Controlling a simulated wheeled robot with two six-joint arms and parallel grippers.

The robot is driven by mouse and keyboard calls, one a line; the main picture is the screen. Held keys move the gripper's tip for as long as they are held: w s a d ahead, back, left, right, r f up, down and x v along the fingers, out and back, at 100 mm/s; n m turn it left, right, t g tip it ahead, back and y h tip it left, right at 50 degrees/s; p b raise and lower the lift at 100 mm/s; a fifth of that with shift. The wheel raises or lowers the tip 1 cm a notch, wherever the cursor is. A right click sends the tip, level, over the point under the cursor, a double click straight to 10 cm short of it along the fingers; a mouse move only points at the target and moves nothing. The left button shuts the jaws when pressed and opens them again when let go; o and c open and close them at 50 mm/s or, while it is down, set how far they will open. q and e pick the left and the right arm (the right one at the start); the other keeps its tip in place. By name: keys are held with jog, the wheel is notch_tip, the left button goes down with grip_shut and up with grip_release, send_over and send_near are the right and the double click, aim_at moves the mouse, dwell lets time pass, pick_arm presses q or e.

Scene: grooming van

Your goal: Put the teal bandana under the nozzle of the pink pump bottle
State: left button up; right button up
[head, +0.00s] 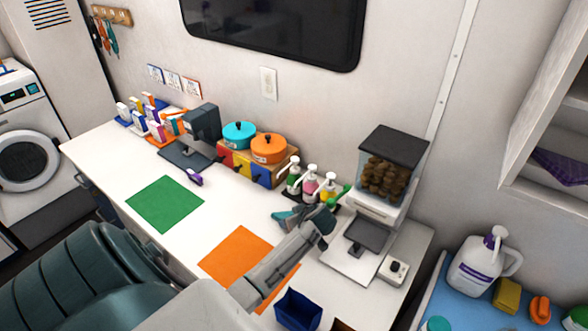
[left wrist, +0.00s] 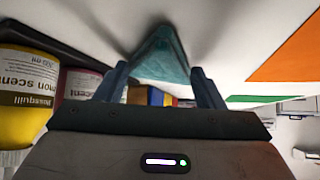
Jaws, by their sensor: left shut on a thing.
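The teal bandana (head: 283,217) hangs bunched at the tips of my left gripper (head: 302,215), just in front of the pump bottles. In the left wrist view the bandana (left wrist: 160,58) sits between the two fingers of the gripper (left wrist: 160,82), which is shut on it. The pink pump bottle (head: 310,188) stands upright in the middle of a row, its white nozzle on top. In the left wrist view part of the pink bottle (left wrist: 80,84) shows left of the fingers; its nozzle is out of that view. My right gripper is not in view.
A green-labelled bottle (head: 293,179) and a yellow bottle (head: 328,188) flank the pink one on a dark tray. A treat dispenser (head: 388,180) stands to the right. Orange (head: 235,255) and green (head: 165,203) mats lie on the white counter, with bare room between them.

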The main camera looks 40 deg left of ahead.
pick_arm(q)
jog(key=shift+s, duration=0.1)
jog(key=o, duration=0.6)
jog(key=shift+f, duration=0.15)
jog(key=o, duration=0.5)
jog(key=shift+c, duration=0.2)
jog(key=shift+d+r, duration=0.15)
jog(key=shift+r, duration=0.25)
jog(key=d+p, duration=0.1)
jog(key=d, duration=0.1)
jog(key=s+d+p, duration=0.1)
jog(key=d, duration=0.1)
jog(key=shift+s+r, duration=0.1)
jog(key=shift+r, duration=0.1)
jog(key=d, duration=0.2)
jog(key=s+d, duration=0.1)
jog(key=d, duration=0.2)
jog(key=s+d, duration=0.1)
jog(key=d, duration=0.2)
jog(key=shift+s, duration=0.2)
